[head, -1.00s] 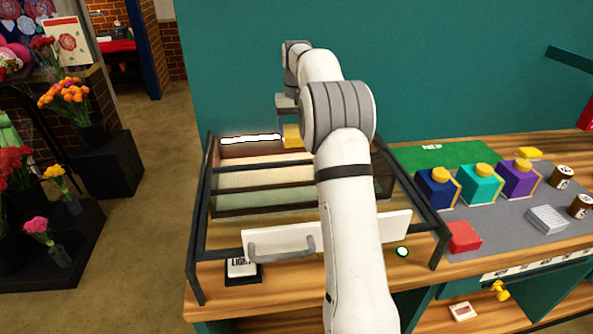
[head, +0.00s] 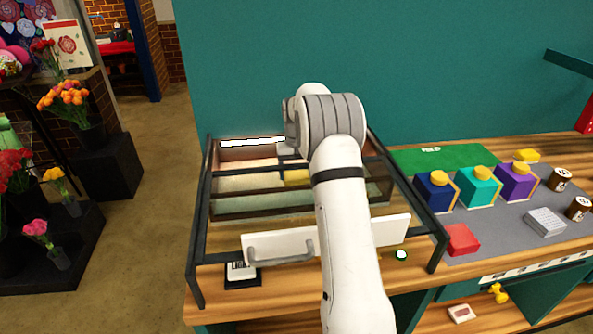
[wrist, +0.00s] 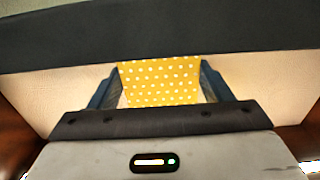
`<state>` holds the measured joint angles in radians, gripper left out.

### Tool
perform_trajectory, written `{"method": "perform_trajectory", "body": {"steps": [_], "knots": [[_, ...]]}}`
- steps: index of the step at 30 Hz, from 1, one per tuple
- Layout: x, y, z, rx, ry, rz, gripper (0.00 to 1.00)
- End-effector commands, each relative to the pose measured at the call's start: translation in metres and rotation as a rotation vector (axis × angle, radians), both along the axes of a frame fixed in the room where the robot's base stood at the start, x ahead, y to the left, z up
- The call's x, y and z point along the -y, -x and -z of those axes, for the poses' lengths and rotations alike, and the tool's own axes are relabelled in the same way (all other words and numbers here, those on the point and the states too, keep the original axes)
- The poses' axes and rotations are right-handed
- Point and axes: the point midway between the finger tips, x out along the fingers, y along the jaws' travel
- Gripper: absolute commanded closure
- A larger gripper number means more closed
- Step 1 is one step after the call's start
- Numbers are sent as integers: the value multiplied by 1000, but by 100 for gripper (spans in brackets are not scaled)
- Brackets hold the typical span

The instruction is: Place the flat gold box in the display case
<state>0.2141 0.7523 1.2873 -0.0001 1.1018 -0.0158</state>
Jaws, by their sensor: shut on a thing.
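The flat gold box (wrist: 160,82), yellow with white dots, is between the two fingers of my gripper (wrist: 160,92) in the wrist view. In the head view the gold box (head: 296,177) shows as a small yellow patch inside the display case (head: 199,225), over its stepped shelves. My gripper is shut on it; in the head view my arm hides most of the gripper. The case has a dark frame, and its white front panel with a grey handle (head: 282,255) is low at the front. Whether the box touches a shelf, I cannot tell.
A dark bar of the case (wrist: 160,35) crosses the wrist view just beyond the box. Right of the case stand blue (head: 437,190), teal (head: 479,186) and purple (head: 516,181) boxes, a red box (head: 461,239) and tins. A black-and-white sign (head: 242,273) lies at the front left.

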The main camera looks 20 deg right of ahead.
Motion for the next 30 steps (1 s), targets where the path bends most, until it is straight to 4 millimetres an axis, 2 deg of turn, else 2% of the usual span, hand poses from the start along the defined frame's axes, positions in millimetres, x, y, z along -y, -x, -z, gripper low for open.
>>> {"method": "perform_trajectory", "body": {"steps": [6,7,14,24,26,30], "knots": [[0,0,3,0,0,1,54],[1,0,2,0,0,1,25],[1,0,2,0,0,1,6],[2,0,-4,1,0,2,6],[2,0,-11,3,1,2,6],[2,0,-38,4,1,2,6]]}}
